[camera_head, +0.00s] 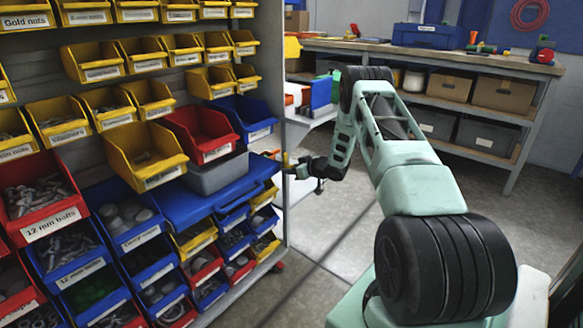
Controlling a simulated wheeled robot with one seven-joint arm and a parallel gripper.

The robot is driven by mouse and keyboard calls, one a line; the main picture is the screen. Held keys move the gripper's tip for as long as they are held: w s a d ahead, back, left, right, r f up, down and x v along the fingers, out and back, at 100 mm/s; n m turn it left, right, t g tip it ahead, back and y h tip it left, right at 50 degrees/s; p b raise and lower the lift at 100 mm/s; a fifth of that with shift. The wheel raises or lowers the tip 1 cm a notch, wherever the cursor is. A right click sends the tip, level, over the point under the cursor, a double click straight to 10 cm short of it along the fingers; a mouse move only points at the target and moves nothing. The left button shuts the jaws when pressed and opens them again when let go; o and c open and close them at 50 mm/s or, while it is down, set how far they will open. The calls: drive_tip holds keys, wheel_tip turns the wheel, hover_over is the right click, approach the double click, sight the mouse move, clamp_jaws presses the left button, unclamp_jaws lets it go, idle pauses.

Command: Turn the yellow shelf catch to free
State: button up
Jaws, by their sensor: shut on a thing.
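The yellow shelf catch (286,160) shows as a small yellow piece at the right edge of the bin rack, about mid-height. My gripper (292,170) reaches it from the right and is shut on it. The dark fingers cover part of the catch, and it is too small to tell which way it is turned.
The bin rack (287,100) fills the left side, with yellow, red and blue bins. A workbench (450,58) stands behind. Floor (330,225) is clear between rack and arm.

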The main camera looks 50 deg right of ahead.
idle(0.4)
drive_tip(key=o, duration=0.9)
drive_tip(key=p+v, duration=0.2)
drive_tip(key=v, duration=1.5)
drive_tip(key=shift+r, duration=0.15)
drive_tip(key=shift+s, duration=0.15)
